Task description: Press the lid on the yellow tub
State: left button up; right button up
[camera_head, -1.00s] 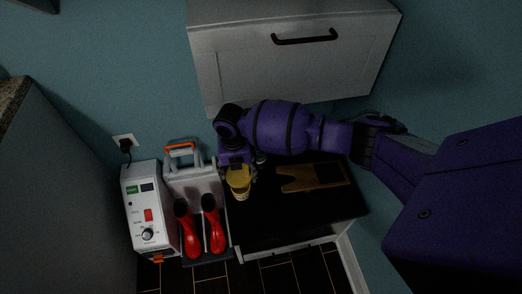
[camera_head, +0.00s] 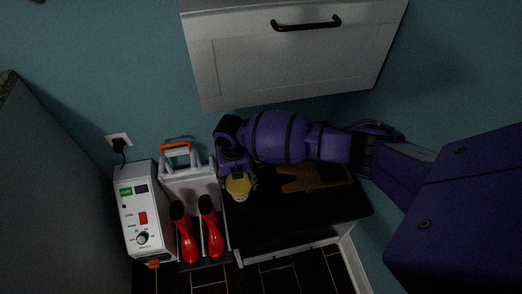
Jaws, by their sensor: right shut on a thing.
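The yellow tub (camera_head: 240,197) stands near the left end of the black bench top, small and dim in the head view. A flat yellow lid (camera_head: 238,185) shows over its top. I cannot tell whether the lid is seated or just above the rim. My right gripper (camera_head: 237,173), on the purple arm from the right, is at the far side of the lid and shut on it. Its fingers are mostly hidden by the wrist and shadow. My left gripper is not in view.
A brown wooden board (camera_head: 318,178) lies on the black bench top (camera_head: 290,215), partly under my arm. Left of the bench are red boots (camera_head: 212,232) on a grey rack with an orange handle, and a white control box (camera_head: 142,215). A white cabinet (camera_head: 295,60) hangs above.

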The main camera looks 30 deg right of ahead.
jog(key=shift+w+r, duration=0.1)
jog(key=shift+w, duration=0.15)
dwell(0.6)
jog(key=shift+f, duration=0.4)
dwell(0.4)
jog(key=shift+f, duration=0.45)
dwell(1.2)
jog(key=o, duration=0.9)
jog(key=shift+o, duration=0.2)
jog(key=shift+o, duration=1.4)
